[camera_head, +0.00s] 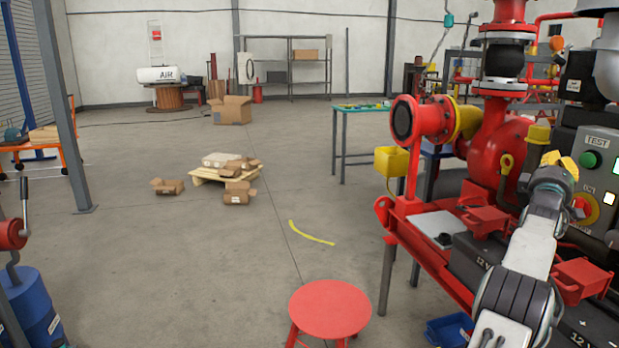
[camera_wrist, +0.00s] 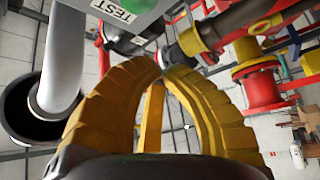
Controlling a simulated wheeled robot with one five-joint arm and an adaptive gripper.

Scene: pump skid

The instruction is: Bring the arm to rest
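My gripper (camera_head: 558,163) has yellow fingers and is raised over the pump skid at the right of the head view, just left of the grey test panel (camera_head: 601,143). In the wrist view the yellow fingers (camera_wrist: 160,68) arch inward and their tips come together, with nothing seen held between them. My pale arm reaches up from the lower right of the head view. The test panel's label (camera_wrist: 113,10) and the lower part of a green button show at the top of the wrist view.
The red pump skid (camera_head: 432,262) has red pipework (camera_head: 497,150), a yellow box (camera_head: 391,161) and black batteries close around my arm. A red stool (camera_head: 330,308) stands in front. A pallet (camera_head: 208,177) with cartons is farther back. Open floor lies left of the skid.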

